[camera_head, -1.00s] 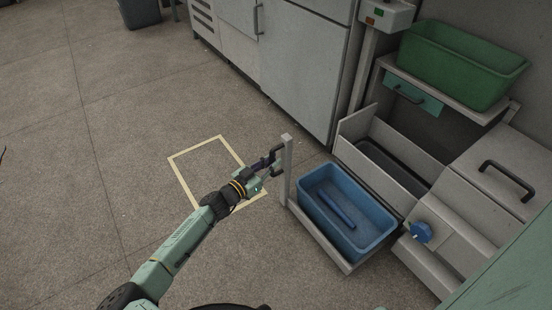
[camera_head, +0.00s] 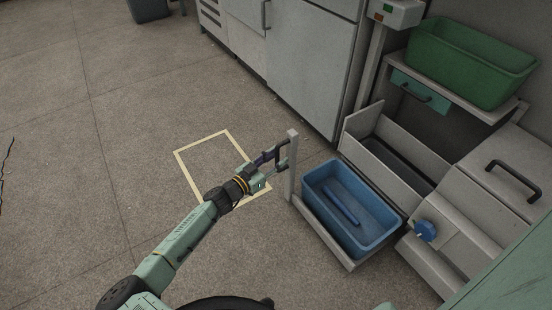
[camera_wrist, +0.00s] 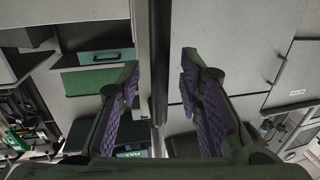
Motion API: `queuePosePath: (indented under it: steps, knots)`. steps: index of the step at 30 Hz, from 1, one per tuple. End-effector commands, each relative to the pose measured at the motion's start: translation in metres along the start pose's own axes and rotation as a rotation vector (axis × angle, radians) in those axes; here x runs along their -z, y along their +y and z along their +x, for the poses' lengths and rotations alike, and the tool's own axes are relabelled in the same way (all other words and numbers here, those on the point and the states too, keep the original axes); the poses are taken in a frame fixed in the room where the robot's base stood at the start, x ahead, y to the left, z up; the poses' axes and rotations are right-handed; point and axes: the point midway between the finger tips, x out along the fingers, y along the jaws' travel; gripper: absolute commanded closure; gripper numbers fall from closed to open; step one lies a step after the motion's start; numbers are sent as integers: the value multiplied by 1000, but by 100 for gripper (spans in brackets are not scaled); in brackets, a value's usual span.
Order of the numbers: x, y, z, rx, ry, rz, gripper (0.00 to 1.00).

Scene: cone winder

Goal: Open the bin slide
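The bin slide (camera_head: 320,237) is a low pale tray pulled out from the machine, with a blue bin (camera_head: 372,243) on it. A blue rod lies in the bin. An upright grey post (camera_head: 292,169) stands at the slide's outer end and carries a black handle (camera_head: 279,150). My gripper (camera_head: 269,163) is at the handle, on its outer side. In the wrist view my gripper's purple-padded fingers (camera_wrist: 158,95) are spread, with the dark upright handle (camera_wrist: 158,55) between and beyond them, apart from both pads.
A green bin (camera_head: 470,70) stands on a shelf at upper right, above a small green drawer (camera_head: 420,92). A blue knob (camera_head: 425,231) and a lidded box with a black handle (camera_head: 513,177) are at right. A yellow floor outline (camera_head: 200,146) and open floor lie left.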

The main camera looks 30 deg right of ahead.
Motion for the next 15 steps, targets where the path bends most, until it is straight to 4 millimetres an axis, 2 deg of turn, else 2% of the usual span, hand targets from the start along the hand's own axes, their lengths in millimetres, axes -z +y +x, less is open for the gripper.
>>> queuePosePath:
  steps: [5, 15]
  knots:
    - [0, -2, -26, 4, -1, 1, 67]
    - [0, -1, -96, 4, -1, 1, 67]
